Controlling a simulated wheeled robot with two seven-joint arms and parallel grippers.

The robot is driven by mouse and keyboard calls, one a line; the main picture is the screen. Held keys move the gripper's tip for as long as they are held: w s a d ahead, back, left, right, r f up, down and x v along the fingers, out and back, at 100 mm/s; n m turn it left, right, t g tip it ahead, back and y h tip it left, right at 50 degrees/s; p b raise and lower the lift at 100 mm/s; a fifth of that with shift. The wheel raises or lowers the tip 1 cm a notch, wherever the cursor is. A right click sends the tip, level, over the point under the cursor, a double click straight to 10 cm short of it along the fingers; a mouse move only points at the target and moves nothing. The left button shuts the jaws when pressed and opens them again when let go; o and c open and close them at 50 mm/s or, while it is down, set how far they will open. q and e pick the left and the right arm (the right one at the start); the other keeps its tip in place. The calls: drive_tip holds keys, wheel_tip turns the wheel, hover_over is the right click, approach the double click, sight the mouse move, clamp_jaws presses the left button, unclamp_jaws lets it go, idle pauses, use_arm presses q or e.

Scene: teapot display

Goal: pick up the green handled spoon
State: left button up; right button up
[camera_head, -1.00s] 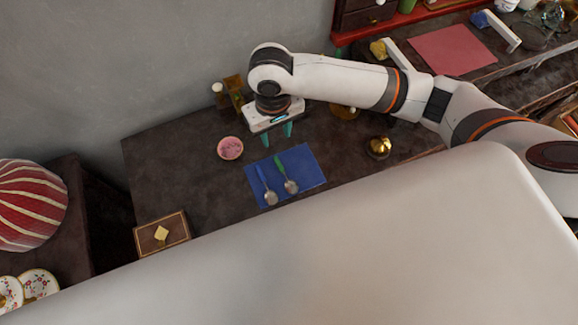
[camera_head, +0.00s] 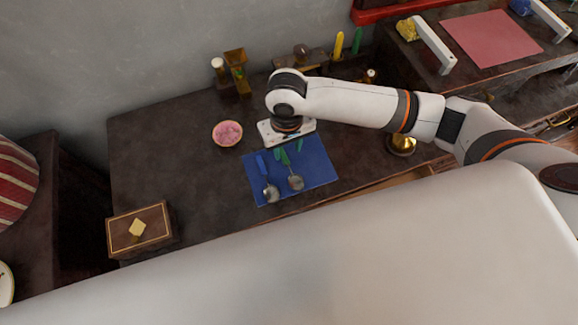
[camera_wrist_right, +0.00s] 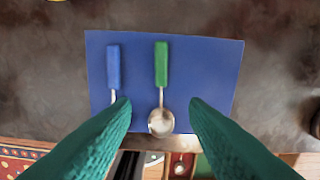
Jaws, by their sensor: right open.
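The green handled spoon (camera_head: 295,182) lies on a blue mat (camera_head: 318,178), its handle partly hidden by my right gripper in the head view. In the right wrist view the spoon's green handle (camera_wrist_right: 161,65) points up the picture and its silver bowl is lower down. My right gripper (camera_head: 288,151) is open and empty above the mat. In the wrist view its green fingers (camera_wrist_right: 160,104) stand on both sides of the spoon, apart from it. A blue handled spoon (camera_head: 271,192) lies to the left, its bowl hidden behind a finger in the wrist view. My left gripper is not in view.
A pink bowl (camera_head: 227,134) stands left of my right gripper. A wooden box (camera_head: 139,230) sits at the table's left front, and a brass object (camera_head: 401,145) stands right of the mat. The table between the box and the mat is clear.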

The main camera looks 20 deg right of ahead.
sight(288, 165)
wheel_tip(288, 165, down, 8)
drive_tip(key=shift+d+r, duration=0.1)
drive_tip(key=shift+r, duration=0.15)
drive_tip(key=shift+s, duration=0.1)
drive_tip(key=shift+c, duration=0.5)
clamp_jaws()
